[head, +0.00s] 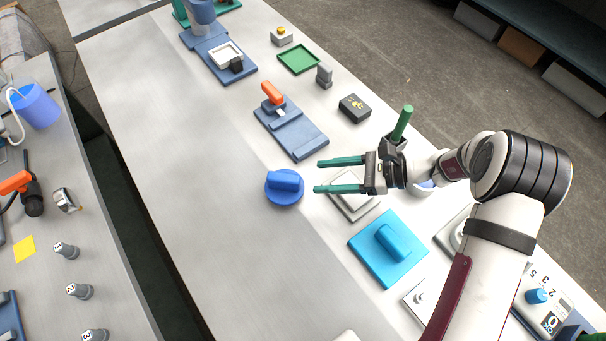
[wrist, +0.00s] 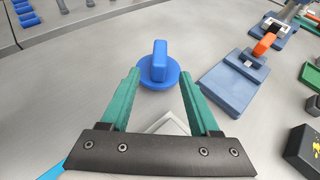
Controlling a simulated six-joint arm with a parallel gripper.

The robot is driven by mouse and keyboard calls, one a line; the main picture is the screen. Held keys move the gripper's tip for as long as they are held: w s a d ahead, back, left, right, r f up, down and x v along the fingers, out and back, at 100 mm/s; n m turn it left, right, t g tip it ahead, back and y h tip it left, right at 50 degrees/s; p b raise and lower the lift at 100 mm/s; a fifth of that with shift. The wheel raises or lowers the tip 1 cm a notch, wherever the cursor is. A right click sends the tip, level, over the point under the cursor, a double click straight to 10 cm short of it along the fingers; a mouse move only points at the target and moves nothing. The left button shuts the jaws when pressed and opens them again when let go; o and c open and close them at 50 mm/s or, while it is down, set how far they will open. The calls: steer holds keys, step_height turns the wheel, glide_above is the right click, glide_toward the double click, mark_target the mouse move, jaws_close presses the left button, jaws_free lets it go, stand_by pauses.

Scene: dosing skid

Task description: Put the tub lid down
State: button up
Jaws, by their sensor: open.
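A round blue lid (head: 284,194) with an upright bar handle lies on the grey bench, left of my gripper (head: 318,176) in the head view. In the wrist view the lid (wrist: 158,78) sits just beyond the fingertips, with its handle in line with the gap between them. My gripper (wrist: 159,82) is open, with green fingers spread and nothing between them. The fingers look apart from the lid. I cannot tell their exact height above the bench. A light blue square piece with a bar handle (head: 372,258) lies nearer, below the gripper in the head view.
A pale square piece (head: 346,211) lies below my gripper. A blue base with an orange-handled clamp (head: 302,139) stands beyond the lid. A black box (head: 354,108) and a green tray (head: 298,59) are farther back. The bench left of the lid is clear.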

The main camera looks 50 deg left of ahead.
steer(key=d+r+n+t+h, duration=0.2)
steer(key=d+r+t+h, duration=0.15)
steer(key=d+r, duration=1.05)
steer(key=s+d+t+h, duration=0.2)
steer(key=s+d, duration=0.2)
steer(key=d, duration=0.5)
steer(key=s+d+n+t+h, duration=0.1)
steer(key=s+d+t+h, duration=0.1)
steer(key=s+d, duration=0.3)
steer(key=d+t, duration=0.1)
steer(key=d, duration=0.3)
steer(key=shift+d+r+t, duration=0.15)
steer(key=shift+d+t, duration=0.2)
